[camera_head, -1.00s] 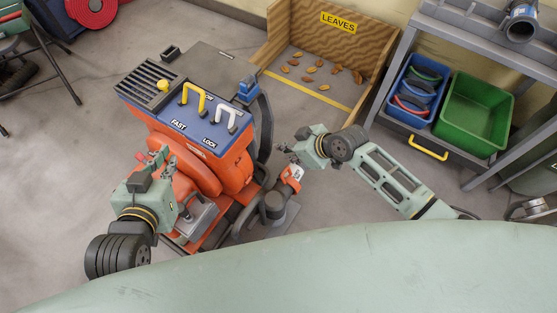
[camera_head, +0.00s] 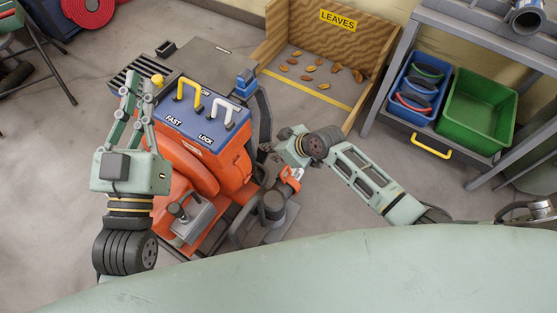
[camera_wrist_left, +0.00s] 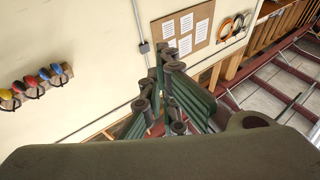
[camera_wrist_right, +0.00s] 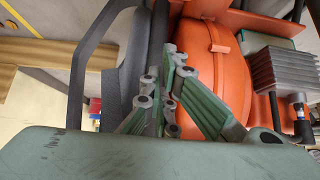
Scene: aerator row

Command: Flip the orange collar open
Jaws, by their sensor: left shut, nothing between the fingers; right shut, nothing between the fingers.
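The orange collar (camera_head: 291,178), with a pale patch on it, sits low at the right side of the orange machine (camera_head: 233,165), near a dark round post (camera_head: 273,205). My right gripper (camera_head: 268,150) is shut and empty just above the collar, its fingers pointing left at the machine. I cannot tell if it touches anything. In the right wrist view its closed fingers (camera_wrist_right: 172,62) lie in front of a dark bar and the orange housing; the collar is not clear there. My left gripper (camera_head: 139,84) is shut and empty, raised at the left of the machine's blue panel.
The blue panel (camera_head: 190,130) carries a yellow handle (camera_head: 188,88) and a white handle (camera_head: 223,108). A wooden leaf bin (camera_head: 285,45) stands behind. At right, a grey shelf holds a blue crate (camera_head: 405,112) and a green crate (camera_head: 480,110). Open floor lies at left.

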